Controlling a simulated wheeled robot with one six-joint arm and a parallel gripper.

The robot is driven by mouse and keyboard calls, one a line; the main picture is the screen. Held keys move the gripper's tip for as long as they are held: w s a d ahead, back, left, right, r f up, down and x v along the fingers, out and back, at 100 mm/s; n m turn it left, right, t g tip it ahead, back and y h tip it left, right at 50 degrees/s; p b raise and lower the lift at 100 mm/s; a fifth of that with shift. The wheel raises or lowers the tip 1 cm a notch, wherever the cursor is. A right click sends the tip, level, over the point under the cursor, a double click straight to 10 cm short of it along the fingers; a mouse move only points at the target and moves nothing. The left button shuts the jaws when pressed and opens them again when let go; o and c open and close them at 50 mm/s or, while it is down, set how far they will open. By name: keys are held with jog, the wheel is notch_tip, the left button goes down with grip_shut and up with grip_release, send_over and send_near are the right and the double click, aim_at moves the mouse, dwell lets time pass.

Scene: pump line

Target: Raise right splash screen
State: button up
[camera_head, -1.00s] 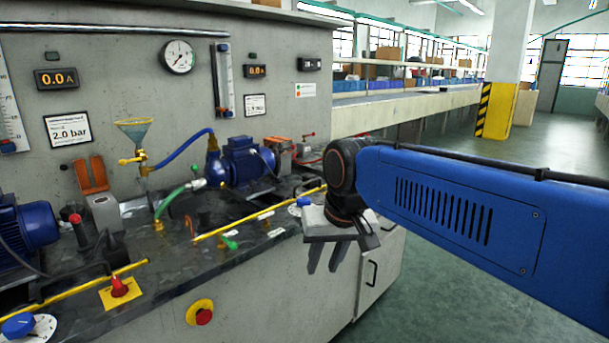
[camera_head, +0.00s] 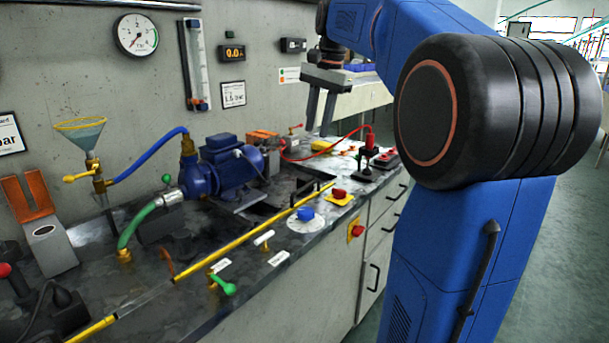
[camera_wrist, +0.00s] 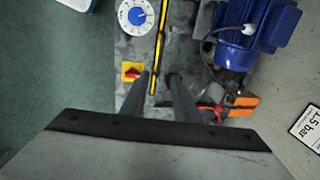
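The right splash screen shows as a yellow edge bar (camera_head: 256,231) low along the front of the bench top, with a dark handle (camera_head: 312,190) near its right end. Its clear pane is hard to make out. The yellow bar (camera_wrist: 160,40) also shows in the wrist view, running down towards the space between the fingers. My gripper (camera_head: 320,121) is above the far right part of the bench, pointing down, well above the bar. Its two fingers (camera_wrist: 160,88) are apart with nothing seen between them.
A blue pump motor (camera_head: 231,165) stands behind the bar. A blue knob (camera_head: 305,214) and red switch (camera_head: 339,193) sit in front, with a green-handled valve (camera_head: 225,287) to the left. A red cable (camera_head: 325,152) crosses near the gripper. The left screen's yellow bar (camera_head: 93,330) is at lower left.

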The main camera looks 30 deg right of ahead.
jog(key=w+a+f, duration=0.1)
jog(key=w+f, duration=0.2)
jog(key=f, duration=1.4)
jog(key=shift+w, duration=0.2)
grip_shut()
